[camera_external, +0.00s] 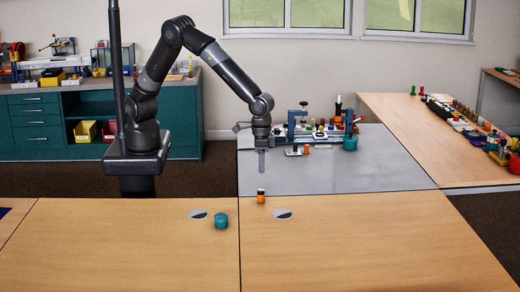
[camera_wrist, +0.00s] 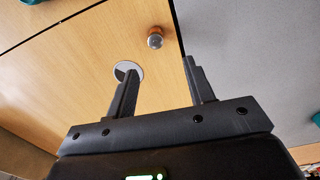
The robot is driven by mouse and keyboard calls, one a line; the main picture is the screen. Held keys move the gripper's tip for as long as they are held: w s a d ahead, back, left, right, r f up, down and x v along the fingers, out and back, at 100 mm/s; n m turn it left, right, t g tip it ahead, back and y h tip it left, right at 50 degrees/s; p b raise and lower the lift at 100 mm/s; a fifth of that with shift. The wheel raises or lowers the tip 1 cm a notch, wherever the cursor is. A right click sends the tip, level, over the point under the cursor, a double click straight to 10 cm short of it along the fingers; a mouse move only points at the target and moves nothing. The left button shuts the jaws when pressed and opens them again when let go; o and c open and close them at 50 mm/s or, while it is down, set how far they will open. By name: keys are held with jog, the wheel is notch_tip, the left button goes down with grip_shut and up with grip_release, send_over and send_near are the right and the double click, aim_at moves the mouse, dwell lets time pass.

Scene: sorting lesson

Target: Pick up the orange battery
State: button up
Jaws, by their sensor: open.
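A teal round container (camera_external: 220,220) stands left of the battery. Two flat grey discs, one left (camera_external: 198,214) and one right (camera_external: 282,214), lie on the wood. A rack of small items (camera_external: 320,135) stands at the back of the grey surface (camera_external: 390,165). The front wood is clear.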

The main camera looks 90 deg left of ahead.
send_over(261, 190)
notch_tip(261, 190, down, 6)
jog(key=shift+w+a+r, duration=0.1)
jog(key=shift+r, duration=0.05)
jog(key=shift+f, duration=3.05)
jog(key=shift+c, duration=0.4)
grip_shut()
jog(key=shift+r, duration=0.1)
